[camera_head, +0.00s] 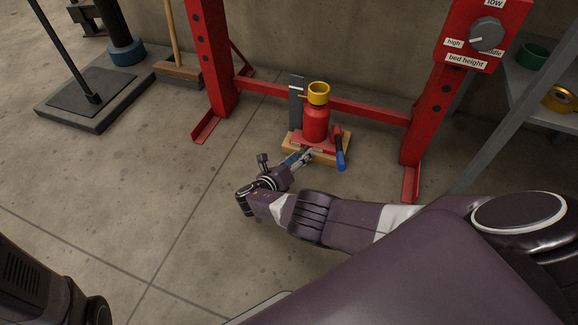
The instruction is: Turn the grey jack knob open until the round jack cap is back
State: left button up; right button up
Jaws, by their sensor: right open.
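The red bottle jack (316,126) stands upright on a wooden board (330,160) between the red press legs. The round jack cap (318,93) is yellow and sits at the top of the jack. I cannot tell whether the fingers touch anything. My left gripper is out of view.
A red press frame (213,60) surrounds the jack, with a crossbar (370,112) behind it. A grey dial (487,34) labelled bed height is on the right post. A broom (178,70) and a dark platform (92,98) stand left; shelving (520,105) stands right.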

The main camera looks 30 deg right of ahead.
jog(key=v, duration=1.1)
jog(key=shift+s+a, duration=0.2)
jog(key=shift+a, duration=0.05)
jog(key=shift+w+r, duration=0.1)
